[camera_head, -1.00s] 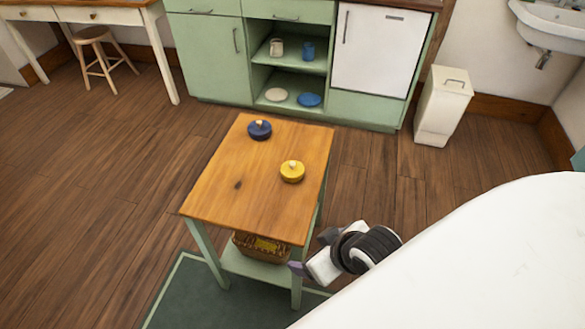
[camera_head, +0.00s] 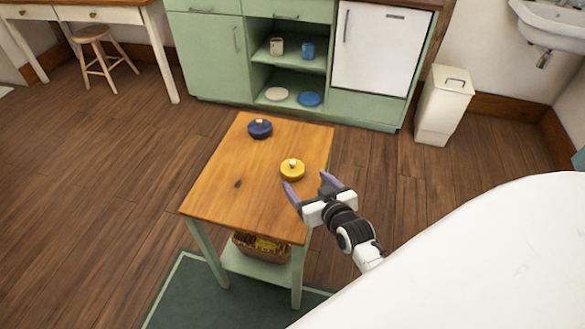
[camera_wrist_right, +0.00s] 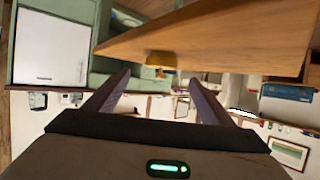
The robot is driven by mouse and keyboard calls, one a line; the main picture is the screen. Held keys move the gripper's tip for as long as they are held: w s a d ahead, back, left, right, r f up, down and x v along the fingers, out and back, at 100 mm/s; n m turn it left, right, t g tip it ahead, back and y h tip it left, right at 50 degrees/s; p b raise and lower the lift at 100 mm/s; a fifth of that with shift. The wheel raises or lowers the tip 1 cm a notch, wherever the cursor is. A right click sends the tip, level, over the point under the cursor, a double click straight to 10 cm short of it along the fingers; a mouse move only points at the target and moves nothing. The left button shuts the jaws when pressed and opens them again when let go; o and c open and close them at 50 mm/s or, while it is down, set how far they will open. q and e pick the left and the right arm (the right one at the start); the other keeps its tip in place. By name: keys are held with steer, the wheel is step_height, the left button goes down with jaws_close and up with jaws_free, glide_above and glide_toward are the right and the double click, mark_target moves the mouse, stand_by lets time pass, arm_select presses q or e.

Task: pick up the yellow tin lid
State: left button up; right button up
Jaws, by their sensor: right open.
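My left gripper is in neither view.
A dark blue lid (camera_head: 260,128) with a pale knob lies farther back on the table. A wicker basket (camera_head: 262,247) sits on the lower shelf. Green cabinets (camera_head: 212,60) and a cream bin (camera_head: 442,105) stand behind. The table's left half is clear.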

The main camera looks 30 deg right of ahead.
mark_target(294, 171)
steer(key=b+x, duration=0.1)
steer(key=x, duration=0.6)
steer(key=shift+w+a+f, duration=0.1)
steer(key=shift+w+f, duration=0.1)
steer(key=c, duration=1.1)
